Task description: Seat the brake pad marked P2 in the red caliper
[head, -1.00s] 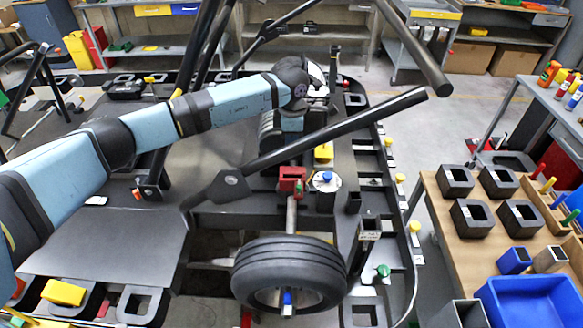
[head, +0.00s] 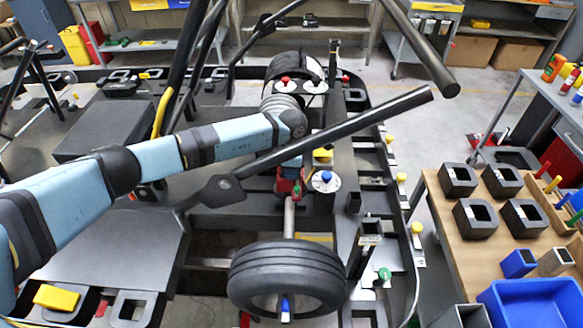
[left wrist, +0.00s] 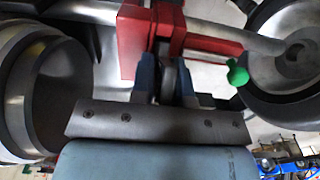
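The red caliper (head: 286,186) sits on the grey axle bar behind the front tyre. It also shows at the top of the left wrist view (left wrist: 200,42), with a green knob (left wrist: 237,73) at its side. My left gripper (head: 289,172) points down onto the caliper and partly covers it. In the left wrist view its two blue fingers (left wrist: 164,82) reach the caliper's opening. They appear shut on a thin dark plate, the brake pad (left wrist: 163,62), whose P2 mark I cannot read. How deep the pad sits is hidden. My right gripper is not in view.
A dark sloping tube (head: 345,132) passes just above. A bench (head: 440,215) with black blocks is at right.

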